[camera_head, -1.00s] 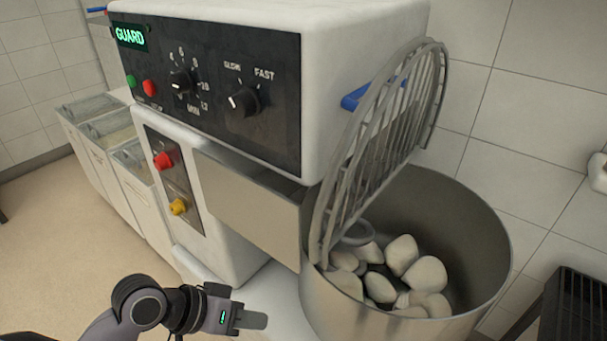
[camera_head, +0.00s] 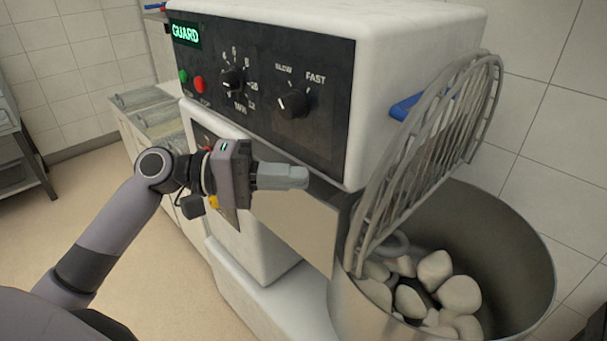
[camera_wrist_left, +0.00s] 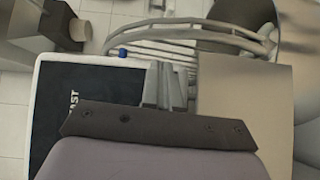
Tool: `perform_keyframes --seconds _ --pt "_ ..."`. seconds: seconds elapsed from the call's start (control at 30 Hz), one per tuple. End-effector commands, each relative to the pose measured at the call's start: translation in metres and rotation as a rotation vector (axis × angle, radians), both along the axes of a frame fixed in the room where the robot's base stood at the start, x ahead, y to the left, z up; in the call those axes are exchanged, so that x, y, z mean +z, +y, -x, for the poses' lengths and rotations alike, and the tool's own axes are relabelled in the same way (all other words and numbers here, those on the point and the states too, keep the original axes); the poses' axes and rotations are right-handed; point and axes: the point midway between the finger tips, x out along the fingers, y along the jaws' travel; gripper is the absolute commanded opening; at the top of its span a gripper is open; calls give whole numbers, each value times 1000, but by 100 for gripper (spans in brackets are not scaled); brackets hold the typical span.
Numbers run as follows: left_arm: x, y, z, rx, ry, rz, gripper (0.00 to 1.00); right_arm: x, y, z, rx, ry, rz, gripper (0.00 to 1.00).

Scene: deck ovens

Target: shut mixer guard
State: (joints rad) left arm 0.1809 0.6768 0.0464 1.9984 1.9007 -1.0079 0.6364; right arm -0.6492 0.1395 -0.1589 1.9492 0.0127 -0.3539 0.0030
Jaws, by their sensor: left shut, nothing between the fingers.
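The mixer guard (camera_head: 430,150) is a grey wire grille that stands raised, steeply tilted, over the mixer bowl (camera_head: 345,300). A blue handle (camera_head: 405,106) shows behind its bars. The guard's curved bars (camera_wrist_left: 200,35) and the blue part (camera_wrist_left: 123,53) also show at the top of the left wrist view. My left gripper (camera_head: 300,177) is shut and empty. It is in front of the mixer, just below the control panel (camera_head: 260,90), left of the guard and apart from it. My right gripper is not in view.
The white mixer body (camera_head: 420,50) has a lit GUARD display (camera_head: 186,34). Pale dough lumps (camera_head: 434,270) lie in the bowl. Bins with clear lids (camera_head: 150,113) stand behind at left.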

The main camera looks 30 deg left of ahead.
Motion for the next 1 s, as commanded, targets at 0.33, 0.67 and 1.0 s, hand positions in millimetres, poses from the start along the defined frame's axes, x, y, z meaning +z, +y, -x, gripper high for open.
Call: perform_keyframes --seconds 0.33,0.67,1.0 --pt "0 -54 -25 -1 -3 1 0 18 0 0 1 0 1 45" --pt "-4 -76 -35 0 -1 -2 0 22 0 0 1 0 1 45" --pt "-5 -76 -35 0 -1 -4 0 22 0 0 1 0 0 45"
